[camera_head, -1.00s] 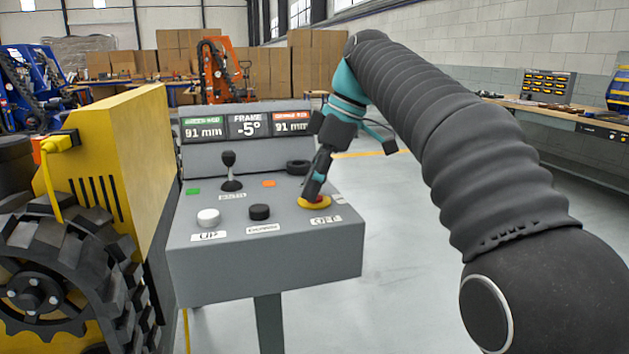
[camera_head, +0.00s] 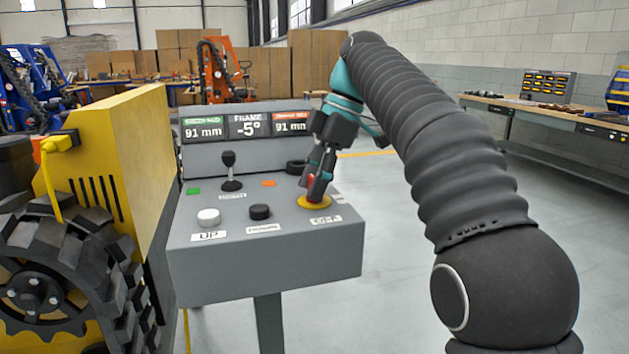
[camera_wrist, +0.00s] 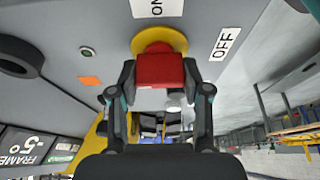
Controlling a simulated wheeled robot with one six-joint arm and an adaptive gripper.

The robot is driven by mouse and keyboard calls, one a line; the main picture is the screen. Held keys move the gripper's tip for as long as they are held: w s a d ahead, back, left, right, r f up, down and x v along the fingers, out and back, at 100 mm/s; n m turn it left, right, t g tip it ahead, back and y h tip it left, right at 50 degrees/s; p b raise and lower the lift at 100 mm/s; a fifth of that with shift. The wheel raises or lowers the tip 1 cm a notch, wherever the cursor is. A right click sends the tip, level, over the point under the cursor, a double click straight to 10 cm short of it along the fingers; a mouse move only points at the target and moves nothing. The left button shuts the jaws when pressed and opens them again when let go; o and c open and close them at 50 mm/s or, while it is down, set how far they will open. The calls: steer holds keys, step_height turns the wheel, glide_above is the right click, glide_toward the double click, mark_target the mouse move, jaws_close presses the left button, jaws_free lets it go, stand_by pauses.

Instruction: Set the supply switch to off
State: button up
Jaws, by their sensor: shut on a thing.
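The supply switch is a red knob (camera_wrist: 160,70) on a round yellow plate (camera_wrist: 160,40) on the sloped grey console. In the wrist view, the ON label (camera_wrist: 156,7) lies beyond the plate and the OFF label (camera_wrist: 225,43) lies to its right. My gripper (camera_wrist: 160,78) has one finger on each side of the red knob and is shut on it. In the head view my gripper (camera_head: 317,183) reaches down to the switch at the console's right front. The fingers partly hide the knob there, and its exact pointing is hard to tell.
The grey console (camera_head: 265,262) also carries a white button (camera_head: 208,216), a black button (camera_head: 260,211), a joystick (camera_head: 231,170) and a display row (camera_head: 247,125). A yellow tracked machine (camera_head: 135,150) stands close on the left. The floor to the right is open.

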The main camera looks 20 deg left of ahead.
steer(key=shift+w, duration=0.15)
steer(key=o, duration=1.2)
steer(key=shift+w+d, duration=0.1)
steer(key=shift+d, duration=0.05)
steer(key=shift+c, duration=0.2)
